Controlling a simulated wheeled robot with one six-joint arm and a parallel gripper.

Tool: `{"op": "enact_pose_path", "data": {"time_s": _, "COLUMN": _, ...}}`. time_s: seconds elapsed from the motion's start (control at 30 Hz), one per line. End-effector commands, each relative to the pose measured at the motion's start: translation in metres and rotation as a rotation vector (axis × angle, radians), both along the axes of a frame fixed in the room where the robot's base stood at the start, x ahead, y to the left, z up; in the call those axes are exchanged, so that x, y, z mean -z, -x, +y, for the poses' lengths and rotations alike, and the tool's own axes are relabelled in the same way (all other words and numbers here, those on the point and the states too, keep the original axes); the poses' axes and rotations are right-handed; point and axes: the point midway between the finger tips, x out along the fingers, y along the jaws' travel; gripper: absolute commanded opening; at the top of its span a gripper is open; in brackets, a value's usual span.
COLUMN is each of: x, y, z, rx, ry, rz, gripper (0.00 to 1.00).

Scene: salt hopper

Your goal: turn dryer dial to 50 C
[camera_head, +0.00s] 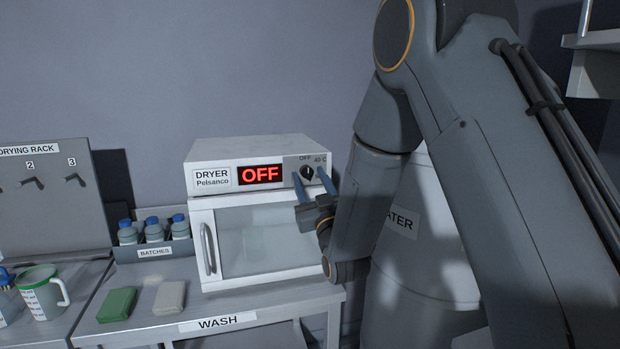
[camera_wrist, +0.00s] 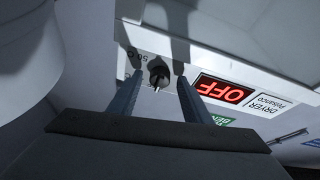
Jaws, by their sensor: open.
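The dryer (camera_head: 262,262) is a white box with a glass door, standing on the bench. Its red display (camera_head: 261,174) reads OFF. The black dial (camera_head: 307,173) sits right of the display, with OFF marked above it and 40 C to its upper right. In the wrist view the dial (camera_wrist: 158,72) lies between and beyond my fingers, with a 50 C mark beside it. My gripper (camera_head: 312,182) is open, its two blue fingers reaching toward the panel on either side of the dial. It also shows in the wrist view (camera_wrist: 155,80). I cannot tell whether the fingers touch the dial.
A grey bin of blue-capped bottles (camera_head: 154,244) stands left of the dryer. Green (camera_head: 117,304) and pale (camera_head: 169,298) blocks lie on the bench in front. A large water tank (camera_head: 420,255) stands right, behind my arm. A shelf (camera_head: 597,62) juts in at upper right.

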Motion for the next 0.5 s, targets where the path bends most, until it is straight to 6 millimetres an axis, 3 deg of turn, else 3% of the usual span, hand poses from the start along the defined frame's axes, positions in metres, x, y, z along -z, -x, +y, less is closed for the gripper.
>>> {"op": "enact_pose_path", "data": {"time_s": 0.13, "x": 0.0004, "y": 0.0, "z": -0.0001, "rx": 0.0, "ry": 0.0, "rz": 0.0, "gripper": 0.45}}
{"op": "enact_pose_path", "data": {"time_s": 0.4, "x": 0.0003, "y": 0.0002, "z": -0.0001, "rx": 0.0, "ry": 0.0, "rz": 0.0, "gripper": 0.03}}
{"op": "enact_pose_path", "data": {"time_s": 0.5, "x": 0.0004, "y": 0.0002, "z": 0.0, "rx": 0.0, "ry": -0.002, "rz": 0.001, "gripper": 0.03}}
